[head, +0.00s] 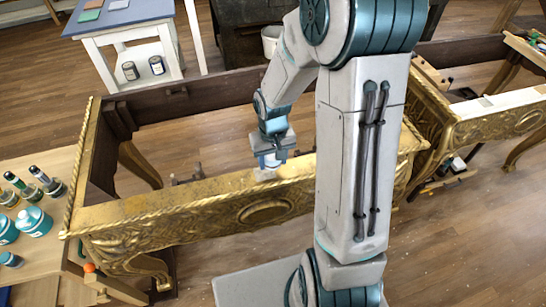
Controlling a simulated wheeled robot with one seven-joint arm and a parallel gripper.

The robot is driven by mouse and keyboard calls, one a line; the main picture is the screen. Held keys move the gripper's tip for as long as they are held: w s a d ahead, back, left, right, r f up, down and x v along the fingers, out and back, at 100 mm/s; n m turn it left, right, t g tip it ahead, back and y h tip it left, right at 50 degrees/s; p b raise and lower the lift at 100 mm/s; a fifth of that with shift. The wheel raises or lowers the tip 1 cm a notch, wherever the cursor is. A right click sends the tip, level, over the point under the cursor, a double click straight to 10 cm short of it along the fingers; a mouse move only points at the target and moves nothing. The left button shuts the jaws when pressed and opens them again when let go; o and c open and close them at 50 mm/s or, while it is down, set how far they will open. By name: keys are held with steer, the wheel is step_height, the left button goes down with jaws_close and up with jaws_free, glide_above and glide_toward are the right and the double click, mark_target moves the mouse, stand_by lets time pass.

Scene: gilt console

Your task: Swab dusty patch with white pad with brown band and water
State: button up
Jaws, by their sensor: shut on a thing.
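My gripper (268,156) is above the front rail of the gilt console (180,208), pointing down. It is shut on a small white pad (266,173), which is at the rail's top edge. I cannot tell whether the pad presses on the gilding or hovers just over it. The pad's brown band cannot be made out at this size. A paler, duller stretch of gilding beside the pad may be the dusty patch (236,183), but its edges are unclear. No container can be told for certain as the water.
A light wooden table (50,178) at the left holds teal jars (34,221) and several dark-topped bottles (45,182). A white side table (125,48) with cans stands at the back. Another gilt frame (490,118) is at the right. My arm hides part of the console.

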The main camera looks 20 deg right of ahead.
mark_target(257, 176)
steer(key=shift+f+b, duration=1.15)
steer(key=shift+f, duration=0.7)
steer(key=shift+a+r, duration=0.1)
steer(key=shift+r, duration=0.15)
steer(key=shift+c, duration=0.4)
steer(key=shift+a, duration=0.25)
steer(key=shift+a+f, duration=0.2)
steer(key=shift+a, duration=0.4)
steer(key=shift+a+b, duration=0.35)
steer(key=shift+a, duration=1.1)
steer(key=shift+d, duration=0.2)
steer(key=shift+d+p, duration=0.7)
steer(key=shift+d, duration=1.4)
steer(key=shift+d+f, duration=0.1)
steer(key=shift+a+b, duration=0.75)
steer(key=shift+a, duration=1.6)
steer(key=shift+a+r+p, duration=0.1)
steer(key=shift+r+p, duration=0.25)
steer(key=shift+r, duration=0.05)
steer(key=shift+r+p, duration=2.5)
steer(key=shift+r, duration=1.05)
